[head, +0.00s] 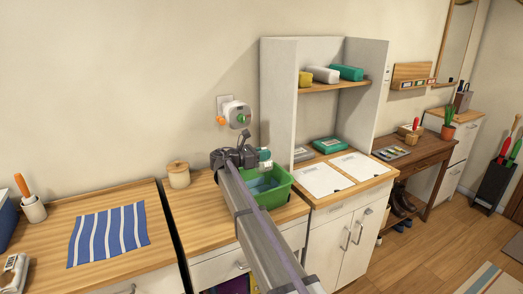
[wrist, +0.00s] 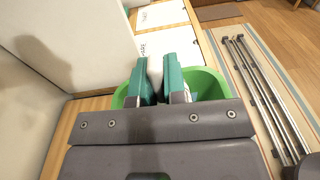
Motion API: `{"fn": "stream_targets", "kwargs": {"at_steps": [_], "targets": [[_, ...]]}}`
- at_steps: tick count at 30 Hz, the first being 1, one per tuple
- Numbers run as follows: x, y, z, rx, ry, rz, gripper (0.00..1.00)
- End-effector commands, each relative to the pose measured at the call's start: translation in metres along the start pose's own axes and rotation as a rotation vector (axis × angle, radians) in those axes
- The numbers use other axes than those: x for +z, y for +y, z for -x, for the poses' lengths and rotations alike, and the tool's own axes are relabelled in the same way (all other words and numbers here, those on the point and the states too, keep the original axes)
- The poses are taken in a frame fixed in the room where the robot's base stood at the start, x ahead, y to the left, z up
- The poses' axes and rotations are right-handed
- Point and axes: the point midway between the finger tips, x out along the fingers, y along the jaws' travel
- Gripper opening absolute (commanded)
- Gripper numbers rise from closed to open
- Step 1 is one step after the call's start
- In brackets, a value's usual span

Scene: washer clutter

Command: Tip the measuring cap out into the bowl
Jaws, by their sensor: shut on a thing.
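My gripper (head: 264,161) is above the green bowl (head: 281,194), which stands on the wooden counter left of the white shelf unit. In the wrist view its teal fingers (wrist: 161,78) are shut on a small whitish thing, the measuring cap (wrist: 155,69), of which only a pale strip shows between them. The green bowl (wrist: 208,82) lies below and around the fingers in that view. Something bluish shows inside the bowl in the head view. The cap's opening, its tilt and its contents are hidden.
A wooden-lidded jar (head: 178,176) stands left of the bowl. A white wall fitting with green and orange knobs (head: 237,115) is behind my wrist. White sheets (head: 322,180) lie on the counter to the right. A striped blue cloth (head: 108,234) lies on the left counter.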

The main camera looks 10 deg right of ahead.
Motion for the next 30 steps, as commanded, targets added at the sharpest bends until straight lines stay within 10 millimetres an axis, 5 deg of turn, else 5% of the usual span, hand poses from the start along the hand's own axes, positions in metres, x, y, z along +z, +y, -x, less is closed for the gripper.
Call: {"fn": "stream_targets", "kwargs": {"at_steps": [8,30], "targets": [[0.001,0.000,-0.003,-0.001,0.034,0.000,0.00],[-0.019,0.000,-0.036,-0.003,0.495,-0.001,0.00]]}}
